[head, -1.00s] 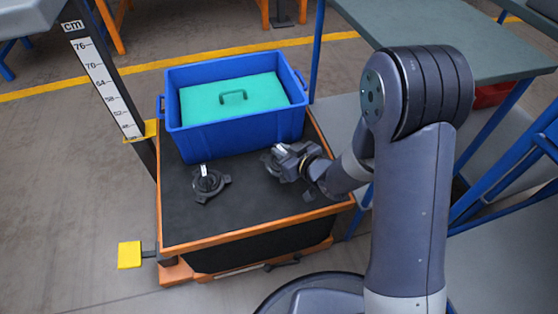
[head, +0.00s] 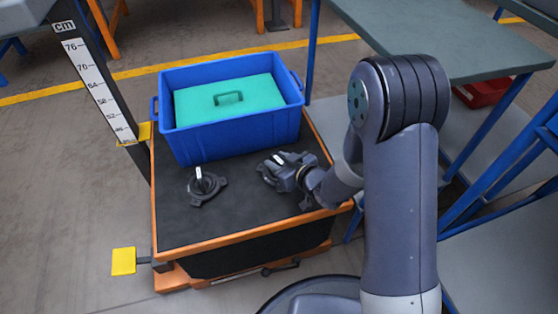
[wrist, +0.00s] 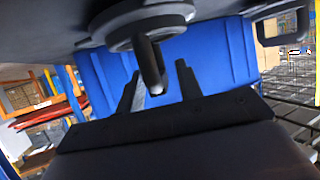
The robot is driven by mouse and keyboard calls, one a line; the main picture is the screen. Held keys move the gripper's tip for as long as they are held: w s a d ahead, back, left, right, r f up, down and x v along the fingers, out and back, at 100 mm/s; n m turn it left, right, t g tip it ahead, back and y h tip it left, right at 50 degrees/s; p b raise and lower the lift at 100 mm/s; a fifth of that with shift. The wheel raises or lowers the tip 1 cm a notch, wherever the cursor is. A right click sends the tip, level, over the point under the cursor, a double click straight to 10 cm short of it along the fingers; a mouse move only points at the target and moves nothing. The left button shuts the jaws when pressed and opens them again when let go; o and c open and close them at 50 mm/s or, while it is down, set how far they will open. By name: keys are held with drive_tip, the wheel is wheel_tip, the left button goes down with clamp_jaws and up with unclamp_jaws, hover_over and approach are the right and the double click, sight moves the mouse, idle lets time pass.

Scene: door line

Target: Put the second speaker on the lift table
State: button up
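The lift table (head: 232,222) has a black top and an orange frame. One dark speaker (head: 206,190) with lugs and an upright white tab lies flat on its left part. My gripper (head: 276,167) is low over the right part of the top. A second speaker is mostly hidden at it in the head view. In the wrist view a dark lugged body with a round grey boss and peg (wrist: 150,50), probably that speaker, fills the top. My gripper's fingers (wrist: 160,80) stand apart, with a gap between them. I cannot tell whether that speaker touches the table top.
A blue bin (head: 230,132) with a green lid-like block (head: 229,98) takes up the back of the table. A cm scale post (head: 95,85) stands at left, with a yellow pedal (head: 123,261) below. A grey bench (head: 430,40) stands at right.

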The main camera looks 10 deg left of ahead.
drive_tip(key=shift+r, duration=0.1)
drive_tip(key=shift+r+p, duration=0.25)
drive_tip(key=shift+p, duration=0.1)
drive_tip(key=p+v, duration=0.2)
drive_tip(key=v, duration=1)
drive_tip(key=shift+f+p, duration=0.25)
drive_tip(key=shift+p, duration=0.1)
